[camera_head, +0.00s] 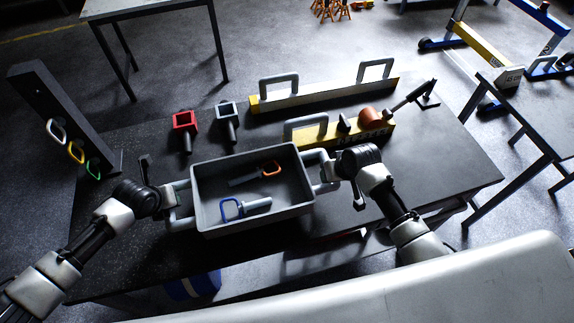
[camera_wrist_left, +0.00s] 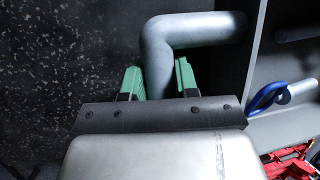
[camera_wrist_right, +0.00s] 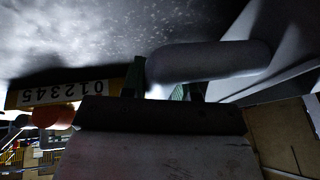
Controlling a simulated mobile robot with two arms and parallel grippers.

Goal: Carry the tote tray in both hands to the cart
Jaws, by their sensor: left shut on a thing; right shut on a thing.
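The grey tote tray (camera_head: 206,222) is over the dark workbench, near its front edge; I cannot tell whether it touches the top. It holds a blue-handled tool (camera_head: 232,211) and an orange-handled tool (camera_head: 270,168). My left gripper (camera_head: 168,202) is shut on the tray's left handle; in the left wrist view, green pads flank the grey handle (camera_wrist_left: 160,55). My right gripper (camera_head: 330,172) is shut on the right handle, which also shows in the right wrist view (camera_wrist_right: 210,60). I cannot tell which table or frame is the cart.
Behind the tray on the workbench (camera_head: 455,165) stand a red holder (camera_head: 185,122), a grey holder (camera_head: 227,112) and yellow handled bars (camera_head: 330,95). A black rack with coloured rings (camera_head: 55,110) stands left. Other tables stand at upper left (camera_head: 130,8) and right (camera_head: 540,110).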

